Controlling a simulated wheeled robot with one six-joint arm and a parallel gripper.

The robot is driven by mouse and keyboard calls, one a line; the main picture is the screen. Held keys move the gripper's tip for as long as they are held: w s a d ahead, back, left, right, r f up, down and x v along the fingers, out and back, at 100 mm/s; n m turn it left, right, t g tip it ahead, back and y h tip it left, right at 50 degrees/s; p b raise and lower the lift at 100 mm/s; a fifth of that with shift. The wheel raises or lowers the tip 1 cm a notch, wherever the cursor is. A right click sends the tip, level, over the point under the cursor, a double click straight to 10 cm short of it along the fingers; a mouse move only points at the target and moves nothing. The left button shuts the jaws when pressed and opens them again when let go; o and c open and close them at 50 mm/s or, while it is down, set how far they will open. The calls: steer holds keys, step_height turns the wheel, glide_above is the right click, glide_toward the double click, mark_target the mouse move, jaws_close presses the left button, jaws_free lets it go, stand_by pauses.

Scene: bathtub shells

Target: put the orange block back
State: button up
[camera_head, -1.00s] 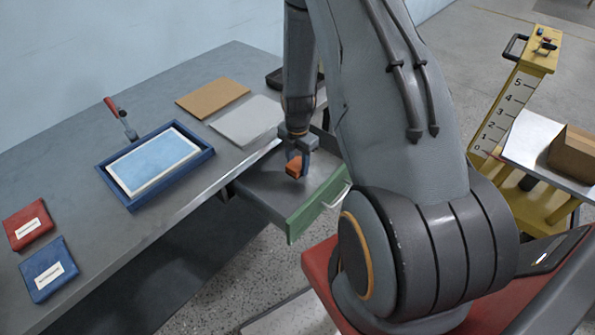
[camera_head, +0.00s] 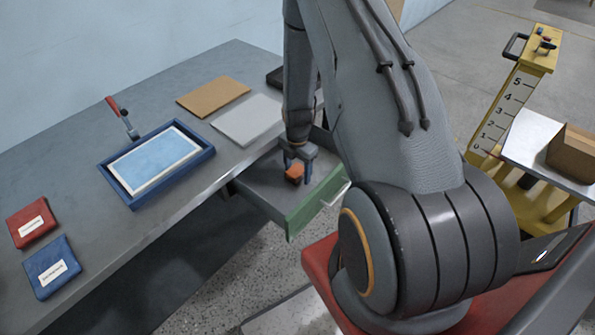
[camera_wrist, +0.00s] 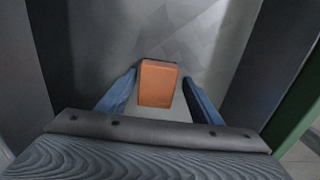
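The orange block (camera_head: 294,174) lies inside the open drawer (camera_head: 258,188), which has a green front panel (camera_head: 312,205). The block also shows in the wrist view (camera_wrist: 158,84), where it appears to rest on the grey drawer floor. My gripper (camera_head: 298,165) reaches down into the drawer over the block. In the wrist view its two blue fingers (camera_wrist: 160,88) stand on either side of the block, with a narrow gap on each side. The gripper is open and holds nothing.
The grey table (camera_head: 90,145) bears a blue tray (camera_head: 140,203) with a light-blue panel, a red-handled tool (camera_head: 122,117), red (camera_head: 30,222) and blue (camera_head: 50,267) pouches, and brown (camera_head: 213,95) and grey (camera_head: 247,120) sheets. A yellow cart (camera_head: 515,95) stands at right.

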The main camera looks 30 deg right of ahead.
mark_target(297, 170)
steer(key=shift+w+r, duration=0.1)
steer(key=shift+r, duration=0.7)
step_height(297, 170, up, 11)
steer(key=b, duration=0.3)
steer(key=s+a+r+m+t, duration=0.1)
steer(key=s+a+r+m, duration=1.4)
steer(key=m, duration=0.7)
step_height(297, 170, up, 2)
steer(key=shift+s+a+r, duration=0.15)
steer(key=shift+s+r, duration=0.1)
